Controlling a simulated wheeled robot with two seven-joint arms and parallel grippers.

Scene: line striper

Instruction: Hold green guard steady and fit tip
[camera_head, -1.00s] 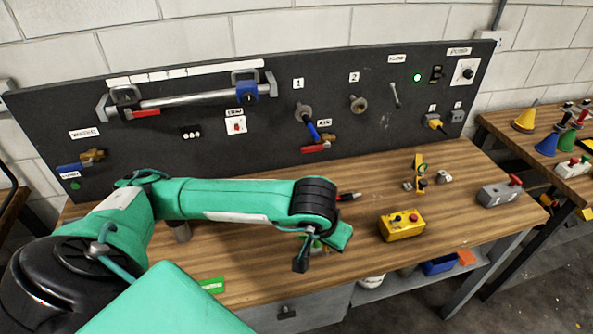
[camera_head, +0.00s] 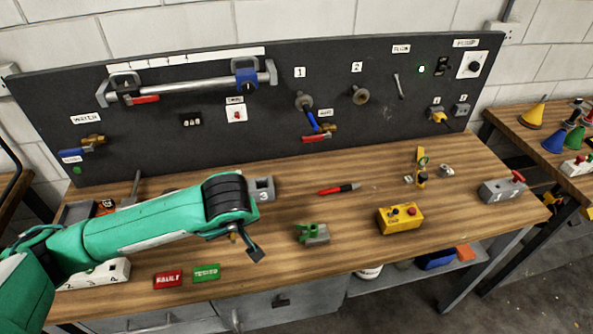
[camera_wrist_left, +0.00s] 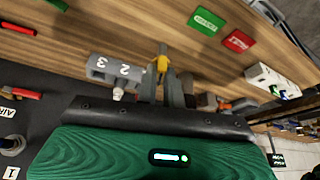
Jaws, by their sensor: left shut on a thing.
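The green guard (camera_head: 306,232) sits on a small grey block (camera_head: 318,236) near the front middle of the bench. My left gripper (camera_head: 246,246) is to the left of it, apart from it. In the left wrist view my left gripper (camera_wrist_left: 163,78) is shut on a small yellow piece (camera_wrist_left: 162,63), which looks like a tip; the fingers hide part of it. A grey holder marked 2 and 3 (camera_wrist_left: 108,70) is beside the fingers, with a small white piece at its edge. The holder also shows in the head view (camera_head: 264,186), partly behind my arm. My right gripper is not in view.
A yellow control box (camera_head: 400,219) and a red-and-black pen-like tool (camera_head: 340,188) lie to the right. Red (camera_head: 168,279) and green (camera_head: 206,272) cards lie at the front left. A dark panel with valves stands behind. The middle bench has free room.

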